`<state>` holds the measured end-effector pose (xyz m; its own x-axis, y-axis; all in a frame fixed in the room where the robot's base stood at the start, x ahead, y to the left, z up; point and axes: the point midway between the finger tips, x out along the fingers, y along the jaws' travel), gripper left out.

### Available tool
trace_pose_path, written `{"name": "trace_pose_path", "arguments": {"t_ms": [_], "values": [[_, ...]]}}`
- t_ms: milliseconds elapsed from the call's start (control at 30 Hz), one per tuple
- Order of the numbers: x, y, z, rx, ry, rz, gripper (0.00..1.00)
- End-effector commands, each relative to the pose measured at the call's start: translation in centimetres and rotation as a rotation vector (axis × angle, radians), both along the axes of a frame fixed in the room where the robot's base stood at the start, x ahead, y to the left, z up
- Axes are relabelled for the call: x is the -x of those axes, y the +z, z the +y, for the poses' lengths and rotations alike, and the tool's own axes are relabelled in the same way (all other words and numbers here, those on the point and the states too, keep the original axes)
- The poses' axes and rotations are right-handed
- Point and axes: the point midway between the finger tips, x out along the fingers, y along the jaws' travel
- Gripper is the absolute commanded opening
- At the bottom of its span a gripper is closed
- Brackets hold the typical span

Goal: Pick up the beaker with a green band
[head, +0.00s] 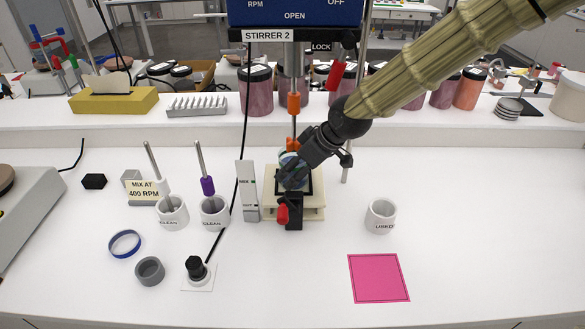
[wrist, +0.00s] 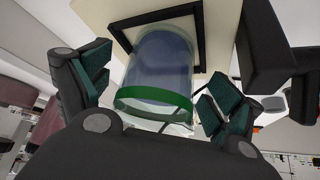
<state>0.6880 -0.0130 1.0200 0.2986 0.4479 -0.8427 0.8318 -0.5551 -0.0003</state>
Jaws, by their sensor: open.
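The beaker with a green band (wrist: 152,98) is clear, with bluish contents, and sits between my open fingers in the wrist view. It stands inside a black square frame (wrist: 203,30) on a cream plate (wrist: 228,12). In the head view the beaker (head: 284,158) is mostly hidden behind my gripper (head: 303,170), below the stirrer. My gripper (wrist: 158,88) is open, with one green-padded finger on each side of the beaker. The left finger looks close to the glass; I cannot tell whether it touches.
The stirrer head (head: 295,14) and its shaft with an orange collar (head: 293,103) hang above the beaker. A red-knobbed black clamp (head: 293,212) is in front, and an upright white panel (head: 247,190) stands left. A "USED" cup (head: 381,216) and pink mat (head: 378,278) are right.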

Motion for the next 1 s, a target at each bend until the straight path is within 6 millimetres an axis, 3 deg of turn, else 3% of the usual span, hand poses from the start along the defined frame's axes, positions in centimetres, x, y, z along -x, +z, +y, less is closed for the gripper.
{"name": "trace_pose_path", "arguments": {"t_ms": [400,733,1000], "values": [[-0.28,-0.77,0.46,-0.002,0.000,-0.001,0.90],[-0.29,-0.75,0.43,-0.001,0.000,-0.001,0.31],[-0.31,-0.56,0.43,-0.001,-0.001,-0.002,0.31]]}}
